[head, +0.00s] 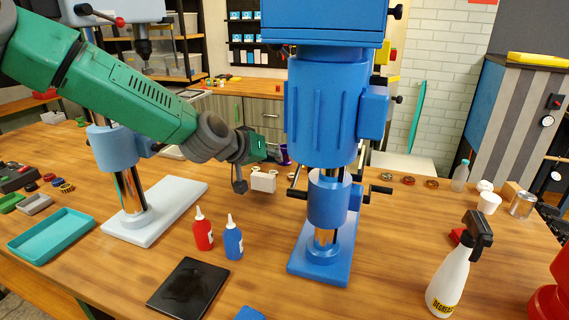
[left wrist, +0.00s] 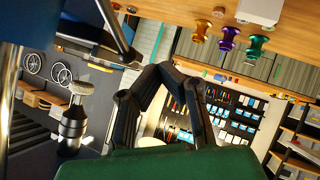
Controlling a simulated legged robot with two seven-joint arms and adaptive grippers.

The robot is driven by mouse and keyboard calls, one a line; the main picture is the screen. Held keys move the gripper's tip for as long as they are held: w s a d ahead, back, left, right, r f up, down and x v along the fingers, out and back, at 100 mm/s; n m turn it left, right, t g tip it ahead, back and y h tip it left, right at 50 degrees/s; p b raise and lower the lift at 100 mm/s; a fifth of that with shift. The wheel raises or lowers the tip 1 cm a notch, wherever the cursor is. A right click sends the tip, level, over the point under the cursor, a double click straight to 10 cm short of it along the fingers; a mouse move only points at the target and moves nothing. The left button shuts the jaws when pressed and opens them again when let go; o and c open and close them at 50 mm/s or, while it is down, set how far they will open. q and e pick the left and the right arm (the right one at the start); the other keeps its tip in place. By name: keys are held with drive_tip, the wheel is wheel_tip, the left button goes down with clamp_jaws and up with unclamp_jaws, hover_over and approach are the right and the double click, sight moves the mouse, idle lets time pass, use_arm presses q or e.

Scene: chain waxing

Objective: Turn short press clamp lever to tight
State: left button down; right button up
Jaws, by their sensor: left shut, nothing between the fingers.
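The blue drill press (head: 325,110) stands at the middle of the bench, with black handles (head: 380,190) on its collar. A second press with a pale blue collar (head: 112,147) stands to the left, partly behind my green arm. I cannot tell which handle is the clamp lever. My left gripper (head: 240,186) is shut and empty, left of the blue press and apart from its handles. In the left wrist view, my gripper fingers (left wrist: 160,72) show near a dark bar (left wrist: 116,30) and a metal knobbed part (left wrist: 75,118); contact is not clear. My right gripper is out of view.
Red (head: 203,232) and blue (head: 233,240) bottles stand before the presses, behind a black plate (head: 187,288). A teal tray (head: 50,235) lies left. A white spray bottle (head: 452,280) stands right.

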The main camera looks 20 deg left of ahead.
sight(297, 175)
use_arm(q)
drive_tip(key=s+a+r+m+t+b, duration=0.15)
drive_tip(key=s+r+t+b, duration=0.3)
drive_tip(key=s+b, duration=0.55)
drive_tip(key=d+f+x, duration=0.1)
drive_tip(key=f+x, duration=0.1)
drive_tip(key=x, duration=1.1)
drive_tip(key=shift+s+d+g+h, duration=0.2)
drive_tip(key=shift+s+g+h, duration=0.15)
drive_tip(key=shift+h, duration=0.05)
drive_tip(key=shift+d+n, duration=0.15)
drive_tip(key=shift+n, duration=0.1)
